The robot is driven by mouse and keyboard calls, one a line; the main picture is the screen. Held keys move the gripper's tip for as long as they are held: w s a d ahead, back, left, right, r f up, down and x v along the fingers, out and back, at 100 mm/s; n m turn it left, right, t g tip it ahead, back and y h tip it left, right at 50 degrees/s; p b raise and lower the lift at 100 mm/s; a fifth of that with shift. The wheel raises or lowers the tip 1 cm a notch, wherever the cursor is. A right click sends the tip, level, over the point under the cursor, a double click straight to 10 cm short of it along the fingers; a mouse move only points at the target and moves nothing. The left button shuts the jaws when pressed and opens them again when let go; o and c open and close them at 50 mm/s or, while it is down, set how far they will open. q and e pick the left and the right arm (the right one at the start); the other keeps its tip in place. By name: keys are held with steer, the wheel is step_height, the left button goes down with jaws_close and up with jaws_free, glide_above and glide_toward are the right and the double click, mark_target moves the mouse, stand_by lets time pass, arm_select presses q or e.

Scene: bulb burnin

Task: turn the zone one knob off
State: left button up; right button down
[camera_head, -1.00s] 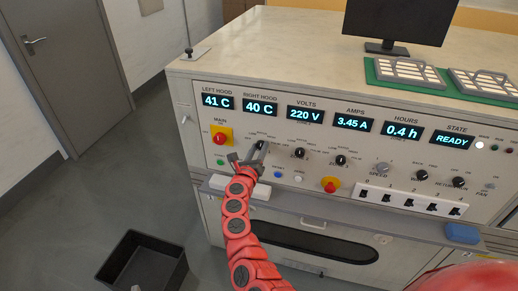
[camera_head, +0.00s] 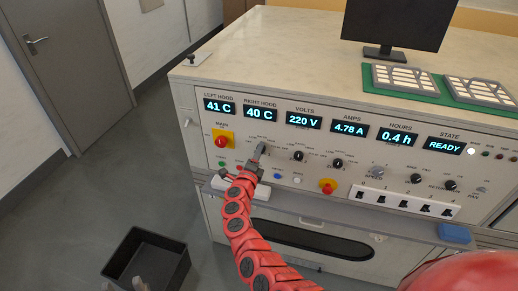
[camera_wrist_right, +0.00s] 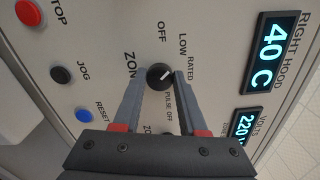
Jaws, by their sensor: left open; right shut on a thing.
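The zone one knob (camera_wrist_right: 157,79) is round and black with a white pointer mark. In the right wrist view its mark points to the upper right, toward the LOW and RATED labels; OFF is printed above it. My right gripper (camera_wrist_right: 161,73) is shut on this knob, one finger on each side. In the head view my right gripper (camera_head: 261,148) is at the panel and hides most of the knob. My left gripper (camera_head: 124,284) is open at the bottom left edge, by the black bin, only its fingertips showing.
The control panel has displays, a red and yellow main switch (camera_head: 223,138), other black knobs (camera_head: 298,156), an emergency button (camera_head: 328,186) and a row of switches (camera_head: 407,202). In the wrist view JOG (camera_wrist_right: 61,74) and RESET (camera_wrist_right: 84,115) buttons are nearby. A black bin (camera_head: 172,262) stands on the floor.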

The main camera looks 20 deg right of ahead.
steer(key=shift+n+p, duration=2.1)
steer(key=shift+n, duration=1.5)
steer(key=shift+f, duration=0.1)
steer(key=shift+c, duration=2.2)
jaws_free()
steer(key=shift+a, duration=0.1)
